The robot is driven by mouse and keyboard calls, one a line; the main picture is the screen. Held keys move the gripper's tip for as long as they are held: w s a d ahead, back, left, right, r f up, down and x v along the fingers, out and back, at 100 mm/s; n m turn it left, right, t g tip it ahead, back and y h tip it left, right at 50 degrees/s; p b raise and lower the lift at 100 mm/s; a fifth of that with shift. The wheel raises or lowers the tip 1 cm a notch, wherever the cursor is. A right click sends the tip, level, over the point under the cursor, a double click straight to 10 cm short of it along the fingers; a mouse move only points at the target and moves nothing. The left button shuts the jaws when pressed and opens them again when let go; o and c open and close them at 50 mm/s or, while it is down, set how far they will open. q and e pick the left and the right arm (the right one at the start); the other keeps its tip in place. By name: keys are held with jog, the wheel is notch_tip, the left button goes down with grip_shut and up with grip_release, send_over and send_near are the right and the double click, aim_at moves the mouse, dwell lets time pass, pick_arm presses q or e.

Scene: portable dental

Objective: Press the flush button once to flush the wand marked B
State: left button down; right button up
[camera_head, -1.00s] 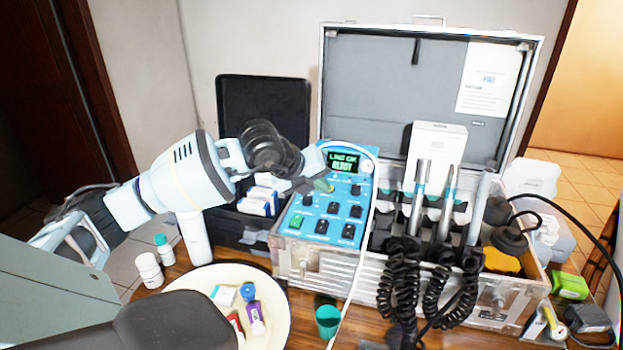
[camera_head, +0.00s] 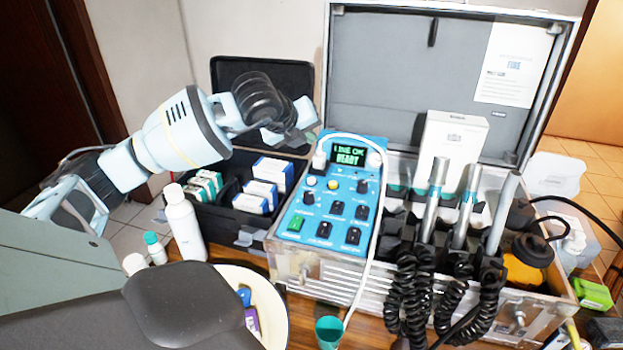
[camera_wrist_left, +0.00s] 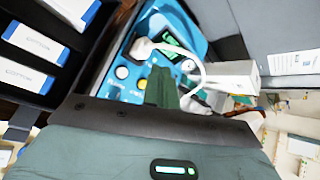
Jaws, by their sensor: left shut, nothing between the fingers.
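A blue control panel (camera_head: 309,226) in the open case carries a lit display (camera_head: 347,157) reading "LINE OK" and "READY". Below it are a yellow button (camera_head: 333,184), a pale button (camera_head: 312,181), several black knobs and a green switch (camera_head: 295,224). The button labels are too small to read. Several silver wands (camera_head: 433,205) stand in holders on the right; their marks cannot be read. My left gripper (camera_head: 305,127) is shut and empty, above the panel's upper left edge and apart from the buttons. Its fingers (camera_wrist_left: 161,88) hide part of the panel in the wrist view.
A white hose (camera_head: 372,240) runs over the panel's right side. A black case (camera_head: 226,234) with boxes stands left of it. A white bottle (camera_head: 185,225), a round tray (camera_head: 279,318) and a teal cup (camera_head: 329,330) are in front. Coiled black cords hang below the wands.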

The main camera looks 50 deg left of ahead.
aim_at(311, 180)
pick_arm(q)
jog(key=shift+f, duration=0.1)
jog(key=f+b, duration=0.2)
jog(key=f, duration=0.2)
jog(key=f+b, duration=0.3)
jog(key=f, duration=0.1)
jog(key=shift+w+a, duration=0.1)
jog(key=shift+w, duration=0.1)
jog(key=shift+f, duration=0.3)
jog(key=shift+f+b, duration=0.1)
jog(key=shift+b, duration=0.25)
dwell(0.4)
dwell(0.8)
